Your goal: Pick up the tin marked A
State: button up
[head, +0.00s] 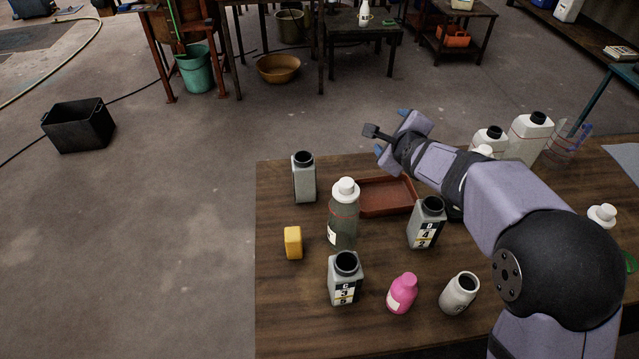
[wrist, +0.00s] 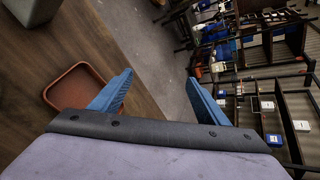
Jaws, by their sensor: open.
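No letter A is readable in either view. A grey square tin (head: 304,180) with a black mouth stands upright at the table's far left, with no marking visible. My gripper (head: 391,130) is open and empty, above and beyond the table's far edge, apart from all the tins. Its two blue fingers also show spread in the wrist view (wrist: 160,92). My arm hides part of the table's right side.
A red-brown tray (head: 388,197) lies near the table's far edge. A white-capped bottle (head: 343,222), yellow block (head: 293,243), pink bottle (head: 402,294) and pale jar (head: 459,294) stand around the tins. White jugs (head: 528,138) stand at the back right. The table's left front corner is clear.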

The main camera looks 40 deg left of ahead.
aim_at(302, 152)
jog(key=s+a+f+m+b, duration=0.1)
jog(key=s+a+m, duration=0.2)
jog(key=a, duration=0.3)
jog(key=s+a+f+m+y+b, duration=0.1)
jog(key=s+a+m, duration=0.2)
jog(key=s+a, duration=0.2)
jog(key=s+a+f+m+y+b, duration=0.1)
jog(key=s+a+f+m, duration=0.1)
jog(key=a, duration=0.5)
jog(key=shift+s+m, duration=0.9)
jog(key=shift+m, duration=0.2)
jog(key=shift+w+f+b, duration=0.1)
jog(key=shift+f+b, duration=0.55)
jog(key=shift+f, duration=1.05)
jog(key=shift+f, duration=0.1)
jog(key=shift+f, duration=0.25)
notch_tip(302, 152, down, 3)
jog(key=shift+f, duration=0.1)
jog(key=shift+w+a+f, duration=0.1)
jog(key=shift+w+a, duration=0.5)
jog(key=shift+a, duration=0.05)
jog(key=shift+w+a+f+p, duration=0.25)
jog(key=shift+w+a+p, duration=0.1)
jog(key=shift+p, duration=0.05)
